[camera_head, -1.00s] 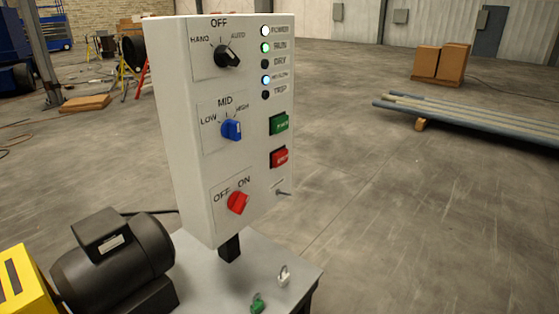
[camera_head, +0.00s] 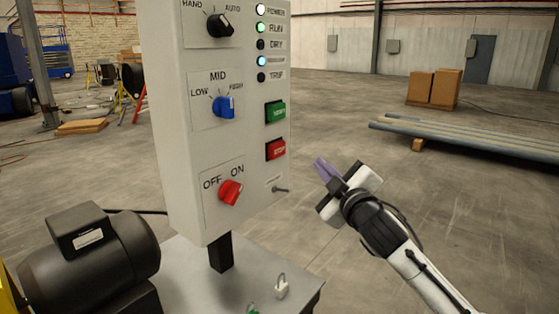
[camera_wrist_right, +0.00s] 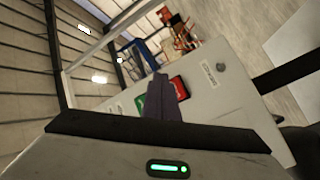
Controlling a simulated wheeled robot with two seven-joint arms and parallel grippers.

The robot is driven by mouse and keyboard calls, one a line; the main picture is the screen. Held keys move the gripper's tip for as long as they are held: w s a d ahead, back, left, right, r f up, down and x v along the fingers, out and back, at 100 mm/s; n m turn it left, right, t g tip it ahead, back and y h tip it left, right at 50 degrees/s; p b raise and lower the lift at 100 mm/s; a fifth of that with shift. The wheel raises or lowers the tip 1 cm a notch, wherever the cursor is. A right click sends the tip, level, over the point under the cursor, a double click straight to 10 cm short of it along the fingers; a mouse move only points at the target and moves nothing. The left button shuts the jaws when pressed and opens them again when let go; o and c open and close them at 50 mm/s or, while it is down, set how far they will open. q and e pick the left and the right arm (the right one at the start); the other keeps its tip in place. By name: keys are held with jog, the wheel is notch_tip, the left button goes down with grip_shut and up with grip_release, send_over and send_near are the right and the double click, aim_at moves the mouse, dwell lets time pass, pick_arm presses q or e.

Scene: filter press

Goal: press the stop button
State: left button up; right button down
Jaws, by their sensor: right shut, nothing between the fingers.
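The red stop button (camera_head: 276,150) is on the white control panel (camera_head: 190,150), right column, below the green start button (camera_head: 275,112). My right gripper (camera_head: 322,170) is shut and empty, to the right of the panel and a little lower than the stop button, apart from it. In the right wrist view the shut fingers (camera_wrist_right: 160,88) point towards the panel and partly overlap the green button (camera_wrist_right: 140,102); the red button (camera_wrist_right: 180,88) shows just right of the fingertips. My left gripper is not in view.
A red OFF/ON knob (camera_head: 231,192) and a blue speed knob (camera_head: 224,106) are to the left.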

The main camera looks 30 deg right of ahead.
jog(key=shift+d+r, duration=0.15)
jog(key=shift+r, duration=0.3)
send_near(285, 147)
jog(key=w+d, duration=0.2)
jog(key=w, duration=0.1)
jog(key=shift+w+a+b, duration=0.35)
jog(key=shift+w, duration=0.15)
jog(key=shift+w+r, duration=0.1)
dwell(1.8)
jog(key=shift+w+a, duration=0.15)
jog(key=shift+w, duration=0.15)
